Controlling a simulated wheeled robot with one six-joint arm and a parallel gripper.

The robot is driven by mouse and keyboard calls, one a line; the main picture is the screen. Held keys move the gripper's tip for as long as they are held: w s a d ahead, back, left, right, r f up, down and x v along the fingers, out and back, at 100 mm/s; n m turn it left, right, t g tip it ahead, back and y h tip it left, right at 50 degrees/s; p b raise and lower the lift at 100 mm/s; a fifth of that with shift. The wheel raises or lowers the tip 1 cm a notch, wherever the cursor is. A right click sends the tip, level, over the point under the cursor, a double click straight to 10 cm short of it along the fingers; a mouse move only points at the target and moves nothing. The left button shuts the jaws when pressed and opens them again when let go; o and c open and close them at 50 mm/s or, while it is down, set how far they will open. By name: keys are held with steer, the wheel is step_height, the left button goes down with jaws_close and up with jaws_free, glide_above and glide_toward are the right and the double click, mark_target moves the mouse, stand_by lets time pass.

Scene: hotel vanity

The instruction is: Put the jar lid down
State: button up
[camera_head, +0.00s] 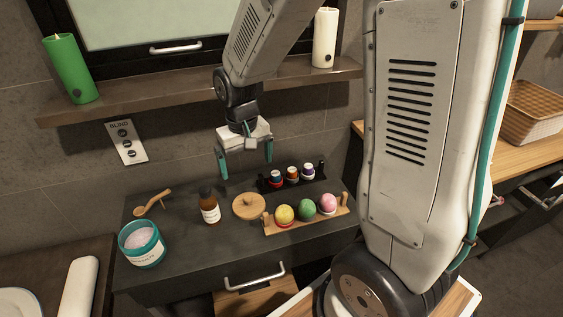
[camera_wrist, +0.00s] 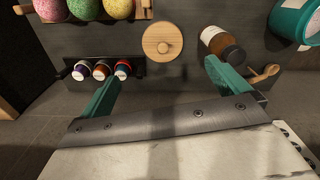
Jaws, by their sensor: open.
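The jar lid (camera_head: 249,206) is a round, light wooden disc with a small knob. It lies flat on the dark vanity top, between the brown bottle and the rack of coloured balls; the wrist view also shows it (camera_wrist: 162,42). My gripper (camera_head: 245,163) is open and empty, with its teal fingers pointing down, above the back of the vanity top. In the wrist view the fingers (camera_wrist: 160,85) are wide apart and the lid lies beyond them, untouched. The teal jar (camera_head: 142,243) is open at the front left, with pale contents showing.
A brown bottle (camera_head: 209,206) stands left of the lid. A wooden scoop (camera_head: 151,203) lies behind the jar. A wooden rack (camera_head: 306,220) holds coloured balls, and a dark rack (camera_head: 291,180) holds small bottles. A shelf (camera_head: 190,90) with candles runs along the wall.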

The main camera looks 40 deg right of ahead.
steer(key=s+r, duration=0.8)
steer(key=s, duration=0.3)
steer(key=s+r+n+t, duration=0.1)
steer(key=s+r, duration=0.7)
steer(key=s, duration=0.3)
steer(key=shift+d, duration=0.3)
